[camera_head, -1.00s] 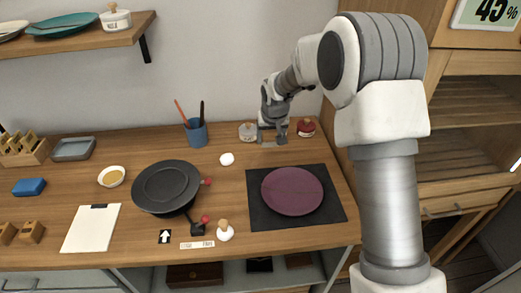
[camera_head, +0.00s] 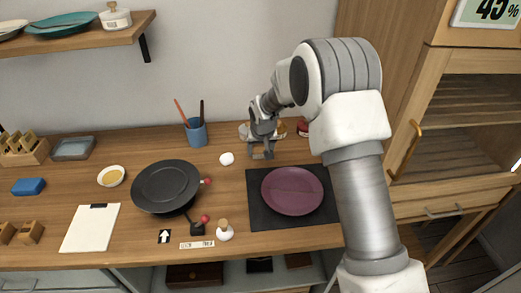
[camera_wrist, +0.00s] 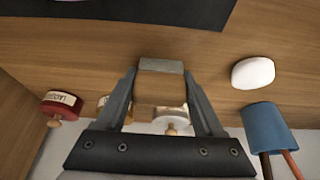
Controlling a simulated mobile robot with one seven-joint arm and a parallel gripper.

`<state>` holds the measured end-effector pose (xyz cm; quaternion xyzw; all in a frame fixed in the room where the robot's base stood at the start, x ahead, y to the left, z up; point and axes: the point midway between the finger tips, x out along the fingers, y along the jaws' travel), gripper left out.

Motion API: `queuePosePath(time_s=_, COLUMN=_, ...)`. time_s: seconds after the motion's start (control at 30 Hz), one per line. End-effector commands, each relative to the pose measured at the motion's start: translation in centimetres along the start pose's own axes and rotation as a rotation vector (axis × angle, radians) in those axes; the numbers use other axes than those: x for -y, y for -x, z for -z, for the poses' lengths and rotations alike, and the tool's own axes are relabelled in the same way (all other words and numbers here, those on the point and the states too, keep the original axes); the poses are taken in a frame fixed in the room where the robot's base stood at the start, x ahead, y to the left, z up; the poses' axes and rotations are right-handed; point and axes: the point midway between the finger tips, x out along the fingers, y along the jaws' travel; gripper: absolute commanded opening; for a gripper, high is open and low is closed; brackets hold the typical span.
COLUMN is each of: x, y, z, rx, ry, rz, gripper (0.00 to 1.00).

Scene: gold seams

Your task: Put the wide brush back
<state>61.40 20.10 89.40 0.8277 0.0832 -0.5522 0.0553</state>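My gripper (camera_head: 262,156) is above the back of the wooden table, in front of the small jars. In the wrist view my gripper (camera_wrist: 161,75) has its two fingers on either side of a flat brown piece with a grey strip along its far edge. This looks like the wide brush (camera_wrist: 160,66), held between the fingertips and clear of the table. A blue cup (camera_head: 196,132) with a red and a dark handle stands to the left of my gripper. It also shows in the wrist view (camera_wrist: 267,127).
A purple plate (camera_head: 292,191) lies on a dark mat (camera_head: 259,211). A white rounded piece (camera_head: 226,159), a black pan (camera_head: 166,187) and a red jar (camera_wrist: 62,103) stand nearby. A white jar (camera_wrist: 171,121) is partly behind the brush. A cabinet (camera_head: 470,150) stands at right.

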Motion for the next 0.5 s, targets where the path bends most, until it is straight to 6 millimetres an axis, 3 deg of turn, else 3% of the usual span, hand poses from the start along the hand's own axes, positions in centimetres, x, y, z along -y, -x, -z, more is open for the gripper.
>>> queuePosePath(time_s=0.03, x=0.01, y=-0.03, z=-0.02, rx=0.000, ry=0.000, rz=0.000, gripper=0.76)
queuePosePath(time_s=0.17, x=0.00, y=-0.02, z=-0.03, rx=0.001, ry=0.000, rz=0.000, gripper=0.99)
queuePosePath(time_s=0.5, x=0.00, y=0.21, z=0.07, rx=0.000, ry=0.000, rz=0.000, gripper=0.99)
